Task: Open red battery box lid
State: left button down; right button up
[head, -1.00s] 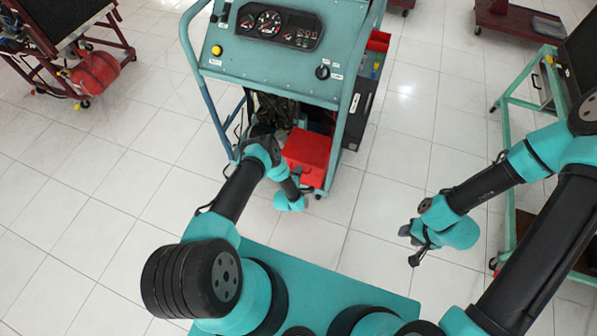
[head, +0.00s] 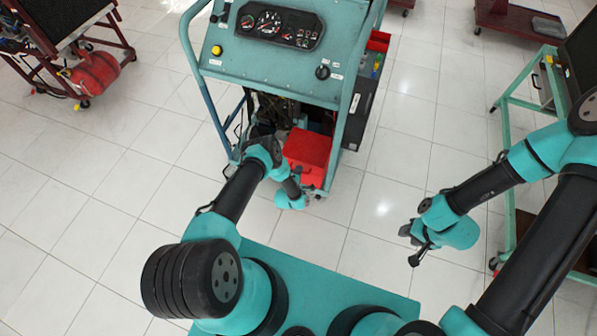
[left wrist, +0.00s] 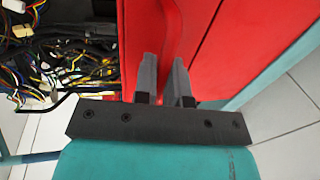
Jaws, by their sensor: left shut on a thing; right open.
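The red battery box (head: 308,148) sits low in the teal engine trainer, at the front of its frame. Its top looks closed in the head view. My left gripper (head: 299,173) is at the front of the box. In the left wrist view the fingers of my left gripper (left wrist: 164,82) are shut on a narrow raised red strip (left wrist: 171,40) on the box, which looks like the lid's handle or lip. The flat red face (left wrist: 245,40) lies to its right. My right gripper (head: 408,245) is open and empty, above the floor to the right.
Loose coloured wires (left wrist: 60,60) lie left of the box. The teal trainer (head: 275,65) with its gauge panel stands above and behind it. A dark box (head: 362,112) is at its right side. A teal stand (head: 510,130) is at the right. The tiled floor between is clear.

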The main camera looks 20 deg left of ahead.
pick_arm(q)
jog(key=shift+r, duration=0.2)
jog(key=shift+w+r+g, duration=0.3)
jog(key=shift+r+g, duration=0.1)
jog(key=shift+r, duration=0.35)
jog(key=w+r+g, duration=0.1)
jog(key=r, duration=0.2)
jog(key=w+r+g, duration=0.2)
jog(key=r, duration=0.1)
jog(key=w+r+g, duration=0.1)
jog(key=w+r, duration=0.1)
jog(key=r, duration=0.1)
jog(key=shift+w+r+g, duration=0.15)
jog(key=shift+r+g, duration=0.05)
jog(key=shift+g, duration=0.2)
jog(key=shift+w+r, duration=0.55)
jog(key=shift+w, duration=0.05)
jog(key=c, duration=1.2)
grip_release()
